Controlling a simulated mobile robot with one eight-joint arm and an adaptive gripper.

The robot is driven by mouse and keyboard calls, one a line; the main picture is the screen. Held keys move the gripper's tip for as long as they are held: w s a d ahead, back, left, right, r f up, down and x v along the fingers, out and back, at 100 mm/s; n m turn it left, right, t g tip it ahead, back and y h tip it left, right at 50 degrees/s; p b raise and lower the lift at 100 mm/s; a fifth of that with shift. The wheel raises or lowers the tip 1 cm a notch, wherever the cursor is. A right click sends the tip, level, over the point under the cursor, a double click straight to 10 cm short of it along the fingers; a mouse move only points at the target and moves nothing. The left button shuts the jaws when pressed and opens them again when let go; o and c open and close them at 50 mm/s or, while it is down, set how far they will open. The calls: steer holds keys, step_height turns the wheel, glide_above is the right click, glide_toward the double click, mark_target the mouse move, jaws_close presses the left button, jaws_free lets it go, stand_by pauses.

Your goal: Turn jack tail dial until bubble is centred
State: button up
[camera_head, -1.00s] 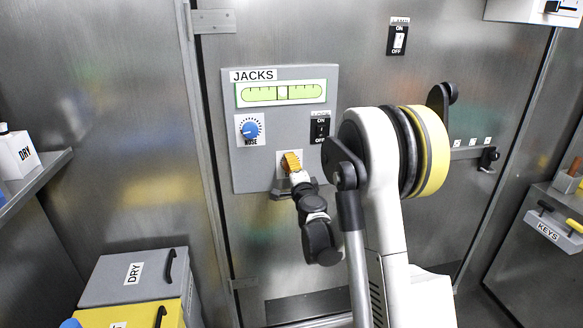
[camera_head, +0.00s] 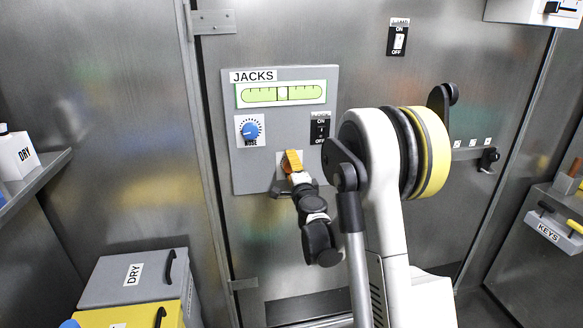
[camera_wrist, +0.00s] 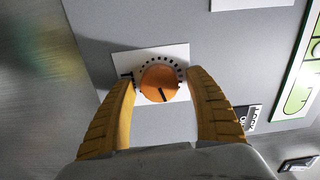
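The grey JACKS panel (camera_head: 240,170) is on the metal wall, with a green level vial (camera_head: 262,94) at its top. The pale bubble (camera_head: 283,93) sits at about the middle of the vial, between its dark centre marks. The tail dial (camera_wrist: 158,84) is a round orange knob with a dark pointer line, on a white plate with tick marks. My gripper (camera_wrist: 161,82) has its yellow fingers on either side of the dial, with small gaps visible, so it looks open around it.
A blue NOSE dial (camera_head: 250,130) is left of the gripper, and a black ON/OFF switch (camera_head: 320,128) is close on its right. A grey DRY box (camera_head: 110,275) and a yellow box stand lower left. A KEYS bin (camera_head: 545,230) is at the right.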

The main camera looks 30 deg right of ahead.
steer(key=v, duration=1.2)
steer(key=s+a+r+n+g+y, duration=0.2)
steer(key=s+a+r+n+y, duration=0.15)
steer(key=a+n, duration=0.45)
steer(key=s+a+r+n+g+y, duration=0.2)
steer(key=s+a+n+y, duration=0.25)
steer(key=a, duration=0.65)
steer(key=s+f+n+g+h, duration=0.1)
steer(key=s+f+n+g, duration=0.2)
steer(key=s, duration=0.6)
steer(key=s+f+n+g+h, duration=0.2)
steer(key=s+f+n+g, duration=0.1)
steer(key=s, duration=0.7)
steer(key=shift+s+d+f+n, duration=0.3)
steer(key=shift+f+n, duration=0.3)
steer(key=shift+n, duration=0.35)
